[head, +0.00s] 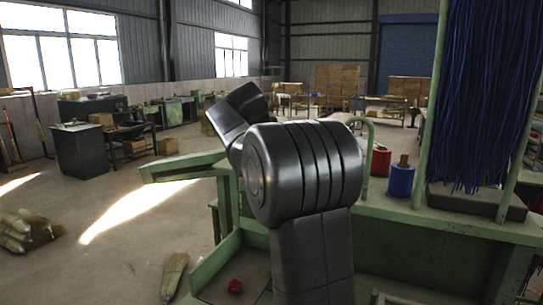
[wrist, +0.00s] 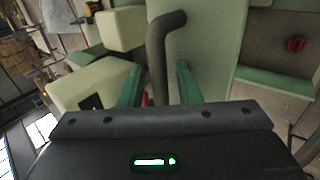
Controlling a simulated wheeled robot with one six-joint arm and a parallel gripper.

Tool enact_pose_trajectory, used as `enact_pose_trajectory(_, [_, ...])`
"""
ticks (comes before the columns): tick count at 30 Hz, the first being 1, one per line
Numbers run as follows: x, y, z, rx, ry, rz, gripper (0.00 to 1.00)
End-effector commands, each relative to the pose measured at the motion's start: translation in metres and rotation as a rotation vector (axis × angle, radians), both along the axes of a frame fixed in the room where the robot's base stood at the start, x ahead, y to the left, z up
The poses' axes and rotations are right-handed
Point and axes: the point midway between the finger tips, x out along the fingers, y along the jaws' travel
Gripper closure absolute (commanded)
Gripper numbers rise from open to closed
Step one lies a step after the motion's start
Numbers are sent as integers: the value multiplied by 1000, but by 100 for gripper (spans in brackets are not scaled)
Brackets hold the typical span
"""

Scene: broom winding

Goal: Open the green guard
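In the wrist view, a pale green panel (wrist: 208,45), which looks like the guard, fills the upper middle. A dark bent handle bar (wrist: 158,60) runs down in front of it. My gripper (wrist: 159,85) shows two green fingers, spread apart, one on each side of the bar in the picture. Gaps show between the bar and both fingers; I cannot tell how deep the bar sits between them. In the head view my dark arm covers the middle, and my gripper and the handle are hidden behind it. The green machine frame (head: 172,168) shows left of the arm.
A red object (head: 235,286) lies low on the green machine; a red one (wrist: 296,45) also shows in the wrist view. Blue bristles (head: 475,95) hang at right, near red (head: 381,160) and blue (head: 401,181) spools. Brooms (head: 174,277) lie on the floor at left, which is otherwise mostly clear.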

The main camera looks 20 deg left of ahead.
Motion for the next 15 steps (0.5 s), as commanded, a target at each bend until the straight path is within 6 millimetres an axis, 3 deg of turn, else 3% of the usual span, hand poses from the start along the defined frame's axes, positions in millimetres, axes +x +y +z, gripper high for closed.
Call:
enact_pose_trajectory(8, [-1,0,1,-1,0,1,67])
enact_pose_trajectory(15, [-22,3,27,4,-4,3,67])
